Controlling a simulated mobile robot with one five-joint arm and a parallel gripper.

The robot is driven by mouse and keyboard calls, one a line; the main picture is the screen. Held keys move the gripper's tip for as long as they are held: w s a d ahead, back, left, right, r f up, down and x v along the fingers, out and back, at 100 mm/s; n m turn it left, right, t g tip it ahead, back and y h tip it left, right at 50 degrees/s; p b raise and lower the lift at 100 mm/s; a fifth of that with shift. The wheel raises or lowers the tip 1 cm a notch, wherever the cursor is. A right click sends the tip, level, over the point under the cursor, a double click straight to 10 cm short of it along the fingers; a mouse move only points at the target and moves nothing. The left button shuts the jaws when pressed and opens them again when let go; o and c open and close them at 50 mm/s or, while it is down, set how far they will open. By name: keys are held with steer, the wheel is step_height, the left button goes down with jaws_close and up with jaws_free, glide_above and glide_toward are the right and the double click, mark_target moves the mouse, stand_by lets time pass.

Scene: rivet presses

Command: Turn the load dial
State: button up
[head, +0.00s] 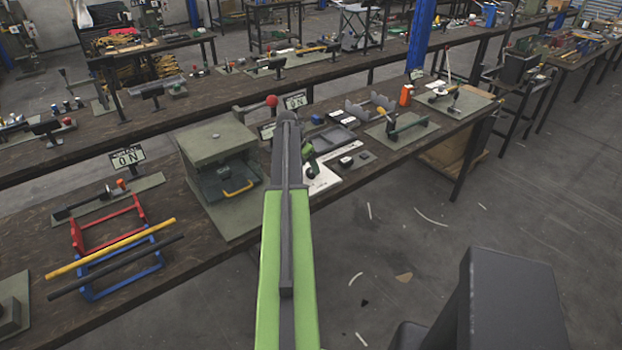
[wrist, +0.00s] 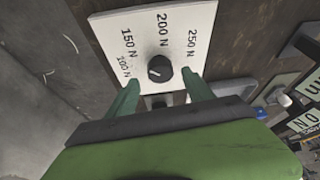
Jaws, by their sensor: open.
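The load dial is a black round knob (wrist: 160,68) on a white plate (wrist: 140,27) marked 100 N, 150 N, 200 N and 250 N. A short pale mark shows on the knob's left side, towards the 100 N side; its exact setting is too small to tell. My gripper (wrist: 160,78) is open, its green fingers on either side of the knob's near edge. I cannot tell whether they touch it.
A grey-green press (head: 215,150) with a yellow handle stands left of my arm. A grey tray (head: 335,140) lies behind the plate. An orange bottle (head: 405,95) and a lever fixture (head: 402,127) stand to the right. The floor in front of the bench is mostly clear.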

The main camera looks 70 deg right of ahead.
steer(key=b+x, duration=0.1)
steer(key=x, duration=0.1)
steer(key=shift+f, duration=0.35)
steer(key=shift+r, duration=0.15)
